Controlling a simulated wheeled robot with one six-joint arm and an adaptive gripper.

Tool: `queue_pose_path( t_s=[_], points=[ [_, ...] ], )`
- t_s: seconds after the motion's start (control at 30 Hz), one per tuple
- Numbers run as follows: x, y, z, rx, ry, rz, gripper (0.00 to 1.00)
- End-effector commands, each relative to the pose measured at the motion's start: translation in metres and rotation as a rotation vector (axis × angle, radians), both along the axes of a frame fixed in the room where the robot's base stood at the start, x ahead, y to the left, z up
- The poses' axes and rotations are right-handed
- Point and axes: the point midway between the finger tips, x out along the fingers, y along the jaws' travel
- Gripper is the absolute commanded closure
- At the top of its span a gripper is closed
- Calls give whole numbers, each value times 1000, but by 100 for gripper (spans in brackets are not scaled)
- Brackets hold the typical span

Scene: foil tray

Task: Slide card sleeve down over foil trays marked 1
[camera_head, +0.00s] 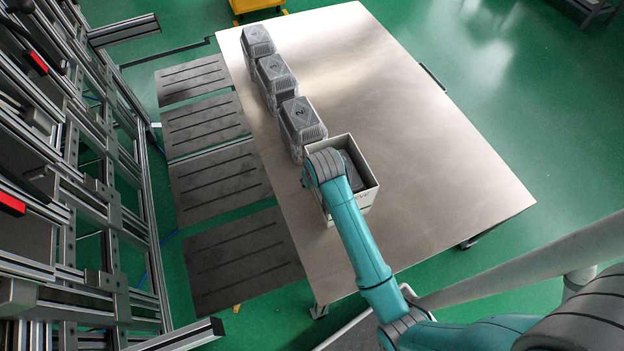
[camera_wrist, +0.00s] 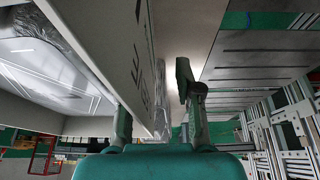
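The pale card sleeve (camera_head: 367,197) is an open-topped box near the front left edge of the metal table. It surrounds a dark foil tray stack, partly hidden by my arm; its mark cannot be read. The sleeve sits low, but I cannot tell whether its bottom touches the table. In the wrist view, the sleeve's lettered wall (camera_wrist: 112,50) runs between my fingers, with foil (camera_wrist: 45,65) inside on the left. My gripper (camera_wrist: 158,92) straddles this wall: the left finger is partly behind it, and the right finger is outside with a visible gap.
Three more foil stacks stand in a row behind: the nearest (camera_head: 302,122) is marked 2, then a middle one (camera_head: 276,80) and a far one (camera_head: 257,42). The table's right side (camera_head: 430,150) is clear. Dark slotted panels and a metal frame are on the left.

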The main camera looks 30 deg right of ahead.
Motion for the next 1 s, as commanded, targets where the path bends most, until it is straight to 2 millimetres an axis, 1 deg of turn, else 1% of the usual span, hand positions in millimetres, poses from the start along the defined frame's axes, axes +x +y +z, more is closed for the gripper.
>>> queue_pose_path(
  t_s=[0.23, 0.37, 0.47, 0.8, 0.9, 1.0],
  points=[
    [0, 0, 1, 0, -1, 0, 65],
    [-3, 1, 9, 0, -2, 0, 65],
    [-8, 2, 23, -1, -4, 0, 65],
    [-33, 9, 84, -1, -3, 0, 65],
    [-38, 10, 97, -1, -3, 0, 65],
    [-41, 11, 105, 0, -1, 0, 65]
  ],
)
